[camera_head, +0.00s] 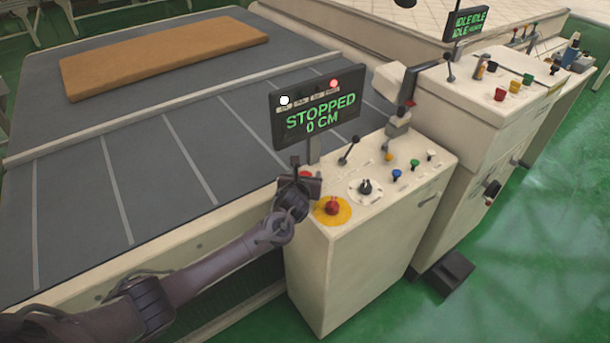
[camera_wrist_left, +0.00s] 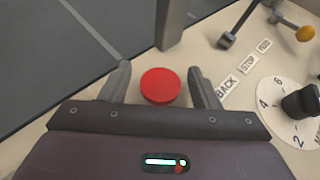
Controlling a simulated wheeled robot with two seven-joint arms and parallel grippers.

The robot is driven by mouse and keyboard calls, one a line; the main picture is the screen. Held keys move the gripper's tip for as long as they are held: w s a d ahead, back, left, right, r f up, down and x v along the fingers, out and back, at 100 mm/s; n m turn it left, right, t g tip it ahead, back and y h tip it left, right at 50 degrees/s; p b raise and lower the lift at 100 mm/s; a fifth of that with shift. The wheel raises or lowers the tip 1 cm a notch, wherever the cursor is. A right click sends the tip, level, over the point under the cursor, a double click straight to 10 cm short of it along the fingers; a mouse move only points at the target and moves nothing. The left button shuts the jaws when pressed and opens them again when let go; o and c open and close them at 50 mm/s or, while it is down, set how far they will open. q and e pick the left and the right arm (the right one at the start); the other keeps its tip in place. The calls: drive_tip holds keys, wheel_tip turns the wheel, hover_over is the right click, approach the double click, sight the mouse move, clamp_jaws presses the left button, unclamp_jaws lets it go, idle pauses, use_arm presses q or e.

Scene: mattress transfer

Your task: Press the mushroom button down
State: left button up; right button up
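That red button (camera_head: 305,174) is partly hidden by the gripper in the head view. A second red button, mushroom-shaped (camera_head: 332,208), sits on a yellow disc just right of the gripper. I cannot tell whether the fingers touch the console. My right gripper is not in view.
A display post (camera_wrist_left: 172,25) stands close beyond the fingers; its screen (camera_head: 316,108) reads STOPPED 0 CM. A lever (camera_head: 348,150), a numbered dial (camera_head: 366,188) and several small knobs are to the right. A brown mattress (camera_head: 165,58) lies on the grey conveyor (camera_head: 190,125).

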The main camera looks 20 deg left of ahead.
use_arm(q)
drive_tip(key=shift+s, duration=0.1)
drive_tip(key=b+v, duration=0.1)
drive_tip(key=v, duration=0.6)
drive_tip(key=shift+s+r, duration=0.15)
drive_tip(key=shift+s, duration=0.15)
idle(0.3)
